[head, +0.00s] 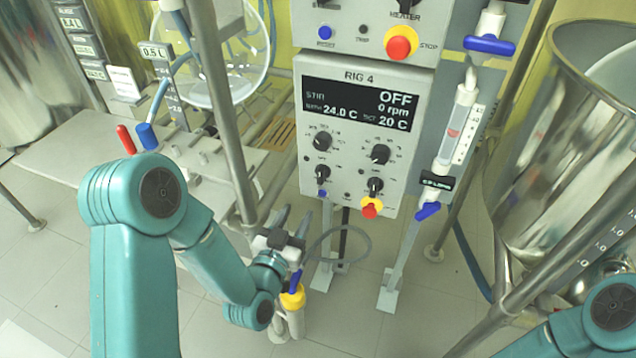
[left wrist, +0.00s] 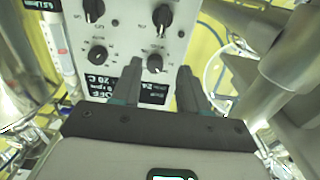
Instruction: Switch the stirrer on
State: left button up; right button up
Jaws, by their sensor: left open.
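The RIG 4 control panel (head: 350,168) stands in the middle of the head view. Its dark display (head: 358,103) reads STIR OFF, 0 rpm, 24.0 C and 20 C. Below it are an upper left knob (head: 323,140), upper right knob (head: 381,154), lower left knob (head: 322,172) and lower right knob (head: 375,186); their labels are too small to read. My left gripper (head: 294,220) is open and empty, low and left of the panel. In the left wrist view its jaws (left wrist: 160,82) point towards the upside-down panel, apart from the knobs. My right gripper is out of view.
A blue button (head: 323,194) and red-and-yellow stop button (head: 370,208) sit at the panel's bottom. Another panel with a STOP button (head: 402,42) is above. A metal post (head: 225,110) stands left, a flow tube (head: 455,125) and steel vessel (head: 520,190) right.

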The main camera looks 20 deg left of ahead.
aim_at(320, 171)
pick_arm(q)
jog(key=w+b, duration=0.1)
jog(key=w, duration=0.4)
jog(key=w+b, duration=0.2)
jog(key=w, duration=0.3)
jog(key=w+b, duration=0.2)
jog(key=w, duration=0.3)
jog(key=shift+d, duration=0.3)
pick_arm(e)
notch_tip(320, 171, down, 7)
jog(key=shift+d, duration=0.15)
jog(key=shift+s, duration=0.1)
